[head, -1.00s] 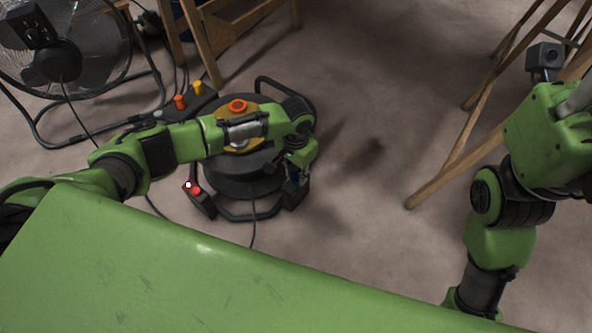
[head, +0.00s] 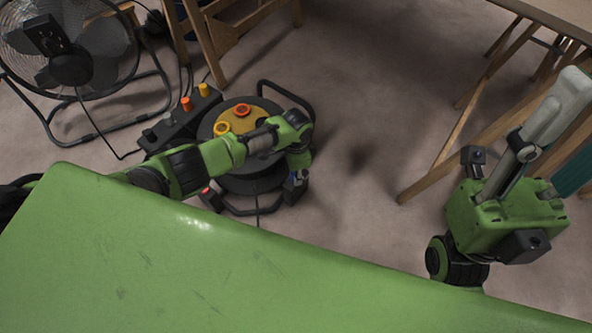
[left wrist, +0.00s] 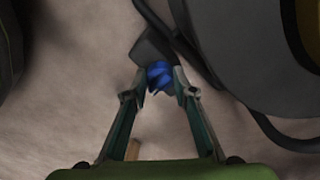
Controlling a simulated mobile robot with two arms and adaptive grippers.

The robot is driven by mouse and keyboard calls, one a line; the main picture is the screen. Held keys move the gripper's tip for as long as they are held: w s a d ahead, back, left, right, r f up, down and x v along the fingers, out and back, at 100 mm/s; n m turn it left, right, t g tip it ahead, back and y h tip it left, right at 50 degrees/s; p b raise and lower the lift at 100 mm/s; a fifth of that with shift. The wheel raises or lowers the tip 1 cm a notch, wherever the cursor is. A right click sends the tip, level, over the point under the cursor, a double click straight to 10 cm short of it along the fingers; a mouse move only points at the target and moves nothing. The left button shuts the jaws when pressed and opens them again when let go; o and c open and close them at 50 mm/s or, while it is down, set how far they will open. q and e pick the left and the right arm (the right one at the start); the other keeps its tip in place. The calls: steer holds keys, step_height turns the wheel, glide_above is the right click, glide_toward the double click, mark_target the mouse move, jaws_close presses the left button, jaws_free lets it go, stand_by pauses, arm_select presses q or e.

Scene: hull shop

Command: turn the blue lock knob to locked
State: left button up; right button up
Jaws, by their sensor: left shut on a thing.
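The blue lock knob (left wrist: 159,76) shows between the fingertips of my left gripper (left wrist: 162,84) in the left wrist view. It sits on a dark box (left wrist: 151,50) beside the black frame of a cable reel. My left gripper is shut on the knob, with a fingertip at each side. In the head view my left gripper (head: 296,183) is low at the right side of the reel (head: 208,126), and only a small bit of blue shows there. Which way the knob points is hard to tell.
A power strip (head: 170,132) with orange and yellow plugs lies left of the reel. A floor fan (head: 68,62) stands at the far left. Wooden legs (head: 222,32) rise behind the reel, and a wooden trestle table (head: 556,12) stands at the right. Bare floor lies between.

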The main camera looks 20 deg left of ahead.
arm_select(q)
steer(key=m, duration=0.5)
steer(key=shift+m, duration=0.3)
steer(key=m, duration=0.5)
steer(key=shift+d, duration=0.1)
stand_by(0.3)
steer(key=o, duration=1.1)
steer(key=shift+r, duration=0.1)
step_height(320, 180, up, 12)
steer(key=shift+f, duration=0.1)
